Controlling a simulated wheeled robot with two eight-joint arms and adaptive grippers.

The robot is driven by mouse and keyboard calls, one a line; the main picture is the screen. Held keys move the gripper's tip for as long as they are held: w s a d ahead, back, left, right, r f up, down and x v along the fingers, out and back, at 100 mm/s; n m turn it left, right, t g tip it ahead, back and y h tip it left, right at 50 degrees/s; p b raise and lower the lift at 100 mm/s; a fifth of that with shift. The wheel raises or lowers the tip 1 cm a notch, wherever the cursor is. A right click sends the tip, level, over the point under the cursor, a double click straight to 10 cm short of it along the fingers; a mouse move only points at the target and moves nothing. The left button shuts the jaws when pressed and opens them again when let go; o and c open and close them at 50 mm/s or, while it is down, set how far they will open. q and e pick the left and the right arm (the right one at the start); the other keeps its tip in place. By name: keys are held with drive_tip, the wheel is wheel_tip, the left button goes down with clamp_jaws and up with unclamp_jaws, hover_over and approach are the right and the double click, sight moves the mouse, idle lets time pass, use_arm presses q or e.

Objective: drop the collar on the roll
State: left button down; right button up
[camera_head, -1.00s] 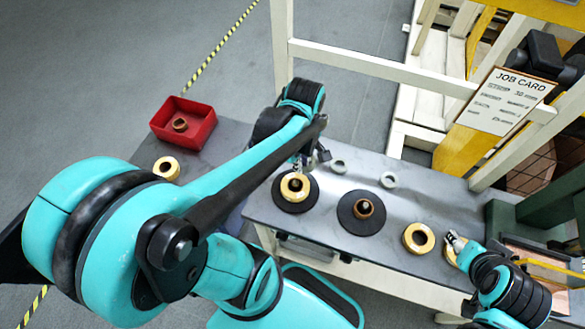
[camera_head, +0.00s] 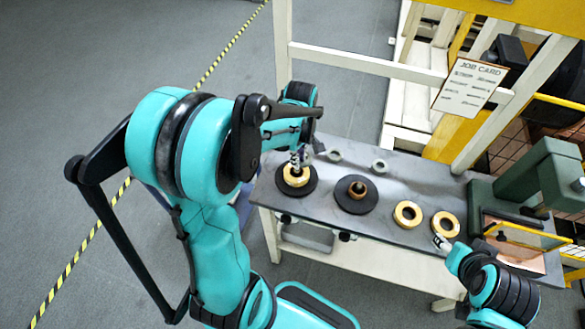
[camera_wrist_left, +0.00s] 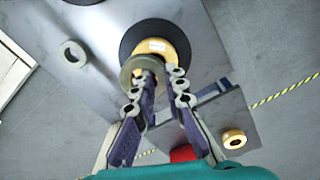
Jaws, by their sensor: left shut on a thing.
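A gold roll (camera_head: 296,182) lies on the left black disc (camera_head: 284,189) on the grey table. In the left wrist view the roll (camera_wrist_left: 152,46) shows a pale label. My left gripper (camera_head: 300,157) is just above this roll, pointing down. In the left wrist view its fingers (camera_wrist_left: 157,82) are shut on an olive-grey collar (camera_wrist_left: 127,72), which overlaps the roll's near side. I cannot tell whether the collar touches the roll. My right gripper (camera_head: 441,241) is near a gold ring at the table's front edge; its jaws are too small to read.
Two loose grey collars (camera_head: 334,155) (camera_head: 379,166) lie behind the discs. A green press (camera_head: 530,180) stands at the right.

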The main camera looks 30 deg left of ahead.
use_arm(q)
drive_tip(key=f, duration=0.1)
drive_tip(key=a+f+b, duration=0.1)
drive_tip(key=f, duration=0.1)
drive_tip(key=a+f, duration=0.1)
drive_tip(key=f, duration=0.1)
drive_tip(key=shift+s, duration=0.1)
drive_tip(key=shift+f, duration=0.1)
drive_tip(key=shift+b, duration=0.3)
